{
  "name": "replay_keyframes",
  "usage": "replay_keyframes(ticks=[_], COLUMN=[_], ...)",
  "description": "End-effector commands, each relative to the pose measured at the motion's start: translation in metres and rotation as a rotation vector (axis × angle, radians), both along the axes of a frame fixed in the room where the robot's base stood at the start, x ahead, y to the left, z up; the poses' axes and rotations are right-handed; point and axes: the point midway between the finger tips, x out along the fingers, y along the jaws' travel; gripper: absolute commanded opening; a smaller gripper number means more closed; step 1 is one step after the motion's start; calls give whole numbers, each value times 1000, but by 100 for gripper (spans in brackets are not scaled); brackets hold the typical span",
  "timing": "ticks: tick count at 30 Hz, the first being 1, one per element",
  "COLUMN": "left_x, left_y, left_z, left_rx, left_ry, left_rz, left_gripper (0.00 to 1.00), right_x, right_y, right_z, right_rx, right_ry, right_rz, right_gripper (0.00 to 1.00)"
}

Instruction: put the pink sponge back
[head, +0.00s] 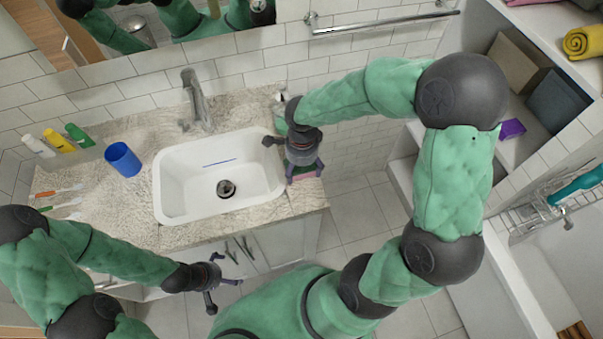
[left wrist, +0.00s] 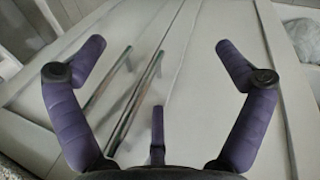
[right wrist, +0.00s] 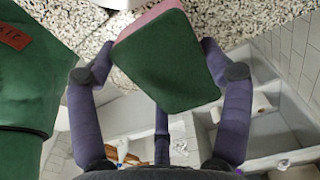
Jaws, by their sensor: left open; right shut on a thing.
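The pink sponge (right wrist: 165,60) shows in the right wrist view with its dark green scouring side facing the camera and a pink edge at the top. My right gripper (right wrist: 158,58) is shut on it, one finger on each side. In the head view, the right gripper (head: 305,172) is over the counter's right end, beside the sink, and only a sliver of the sponge (head: 308,179) shows below it. My left gripper (head: 226,283) is open and empty in front of the cabinet doors. In the left wrist view, its spread fingers (left wrist: 155,52) face the door handles.
The counter (head: 120,210) holds a white sink (head: 190,205), a faucet (head: 196,100), a blue cup (head: 122,160), several bottles (head: 58,140) and toothbrushes (head: 60,198). A towel bar (head: 385,22) is on the wall.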

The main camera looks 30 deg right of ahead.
Motion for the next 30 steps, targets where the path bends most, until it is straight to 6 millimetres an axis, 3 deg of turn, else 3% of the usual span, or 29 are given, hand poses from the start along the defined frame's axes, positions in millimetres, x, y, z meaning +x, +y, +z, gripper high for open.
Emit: replay_keyframes(ticks=[8,21,22,24,30], left_x=[0,0,0,0,0], left_y=[0,0,0,0,0], left_z=[-14,-18,-18,-17,-17], left_rx=[0,0,0,0,0], left_ry=[0,0,0,0,0], left_rz=[0,0,0,0,0], left_gripper=[100,100,100,100,100], right_x=[3,3,3,3,3], right_y=[0,0,0,0,0], right_z=[-35,-39,-39,-38,-38], right_rx=[0,0,0,0,0], right_ry=[2,0,1,1,1], right_rz=[0,0,0,0,0], right_gripper=[53,53,82,100,100])
